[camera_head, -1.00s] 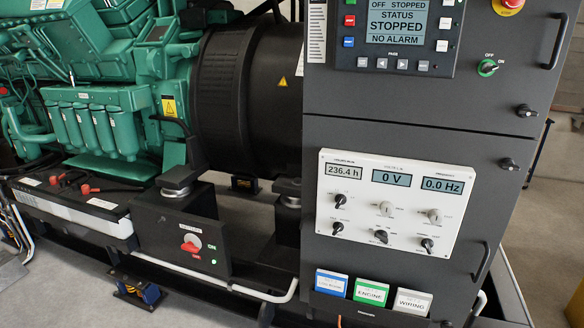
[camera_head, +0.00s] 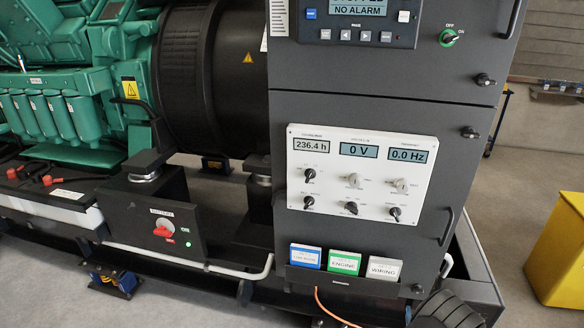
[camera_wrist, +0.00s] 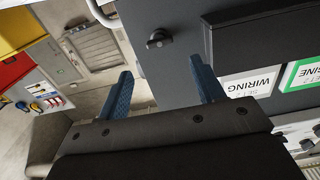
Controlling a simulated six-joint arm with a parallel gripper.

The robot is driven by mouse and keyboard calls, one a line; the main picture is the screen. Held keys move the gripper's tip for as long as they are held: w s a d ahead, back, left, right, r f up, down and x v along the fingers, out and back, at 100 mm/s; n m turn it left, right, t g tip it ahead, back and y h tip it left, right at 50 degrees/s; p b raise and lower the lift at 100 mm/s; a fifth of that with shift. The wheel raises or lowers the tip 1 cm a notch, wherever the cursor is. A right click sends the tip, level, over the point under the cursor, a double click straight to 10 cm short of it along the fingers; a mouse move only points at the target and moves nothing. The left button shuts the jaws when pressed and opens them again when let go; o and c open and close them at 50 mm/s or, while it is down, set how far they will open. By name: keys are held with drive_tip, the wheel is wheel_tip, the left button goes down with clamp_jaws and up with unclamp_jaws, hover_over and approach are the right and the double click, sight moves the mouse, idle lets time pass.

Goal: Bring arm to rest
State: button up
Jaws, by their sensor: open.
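My gripper (camera_wrist: 163,90) shows in the wrist view with its two blue fingers apart and nothing between them. The wrist view is turned over, so the labels read upside down. Beyond the fingers is the dark cabinet face with a black latch (camera_wrist: 158,39). A black rounded part at the bottom right of the head view looks like my arm. My fingertips do not show in the head view.
The dark control cabinet (camera_head: 385,80) carries a white meter panel (camera_head: 360,180) and a document holder with blue, green and white binders (camera_head: 344,263). A battery switch box (camera_head: 160,225) stands left. A yellow bin (camera_head: 560,250) stands right, with open floor between.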

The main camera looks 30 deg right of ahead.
sight(417, 293)
drive_tip(key=x, duration=0.8)
drive_tip(key=n, duration=0.5)
drive_tip(key=shift+a, duration=0.15)
drive_tip(key=s+a+m, duration=0.4)
drive_tip(key=s+a, duration=0.8)
drive_tip(key=shift+s, duration=0.3)
drive_tip(key=shift+f, duration=0.1)
